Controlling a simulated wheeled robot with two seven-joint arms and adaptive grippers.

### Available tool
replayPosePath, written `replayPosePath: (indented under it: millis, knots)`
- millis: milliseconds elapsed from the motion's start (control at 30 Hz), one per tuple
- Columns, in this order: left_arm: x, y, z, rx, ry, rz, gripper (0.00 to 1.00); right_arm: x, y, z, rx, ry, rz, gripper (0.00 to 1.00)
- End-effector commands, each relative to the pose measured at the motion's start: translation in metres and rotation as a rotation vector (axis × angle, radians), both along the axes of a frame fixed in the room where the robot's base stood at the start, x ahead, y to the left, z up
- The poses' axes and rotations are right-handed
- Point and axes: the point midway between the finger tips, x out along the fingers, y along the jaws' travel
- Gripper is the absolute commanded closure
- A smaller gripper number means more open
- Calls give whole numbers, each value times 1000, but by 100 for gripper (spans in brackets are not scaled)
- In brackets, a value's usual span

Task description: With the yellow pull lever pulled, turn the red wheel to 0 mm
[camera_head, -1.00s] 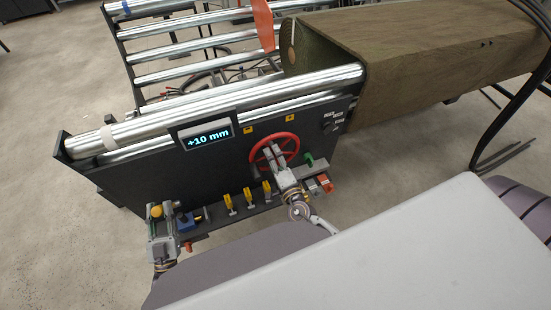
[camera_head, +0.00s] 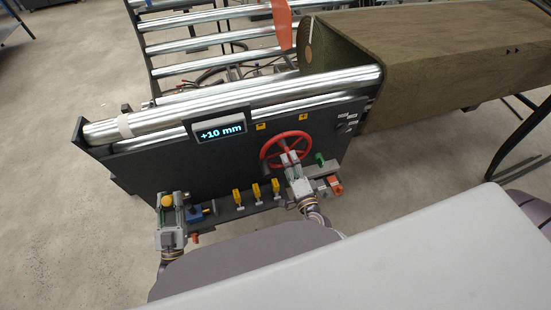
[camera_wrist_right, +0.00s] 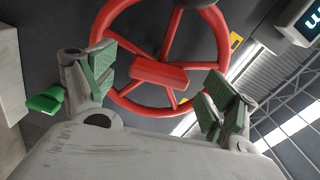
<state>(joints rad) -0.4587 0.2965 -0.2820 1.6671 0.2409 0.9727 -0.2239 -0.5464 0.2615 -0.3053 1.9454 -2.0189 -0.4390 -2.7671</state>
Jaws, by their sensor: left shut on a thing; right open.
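The red wheel (camera_head: 286,150) is on the front of the dark machine panel, and it fills the middle of the right wrist view (camera_wrist_right: 158,73). My right gripper (camera_head: 289,158) is open in front of it, its green-padded fingers (camera_wrist_right: 162,82) spread to either side of the wheel's hub. I cannot tell whether they touch the wheel. The yellow pull lever (camera_head: 167,201) shows as a round yellow knob at the panel's left end. My left gripper (camera_head: 168,206) is shut on it, hiding its lower part. The display (camera_head: 220,131) reads +10 mm.
Several small yellow handles (camera_head: 256,192) stand in a row between my grippers, with a blue part (camera_head: 195,214) beside the left one. A green knob (camera_head: 320,158) and a red-orange part (camera_head: 336,185) are right of the wheel. Rollers (camera_head: 240,91) run along the panel's top.

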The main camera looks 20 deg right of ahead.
Motion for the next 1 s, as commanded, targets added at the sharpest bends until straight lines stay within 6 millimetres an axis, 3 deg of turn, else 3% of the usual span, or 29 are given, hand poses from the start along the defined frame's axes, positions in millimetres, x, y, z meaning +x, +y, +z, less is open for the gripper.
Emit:
replayPosePath:
  millis: [33, 400, 1000]
  knots:
    - [0, 7, -3, 2, 5, 11, 100, -7, 0, -1, 0, 2, 1, 14]
    - [0, 7, -4, 3, 8, 11, 100, -34, -1, -1, 2, 0, 2, 14]
    - [-1, 7, -5, 4, 11, 11, 100, -40, -1, -1, 3, 1, 1, 14]
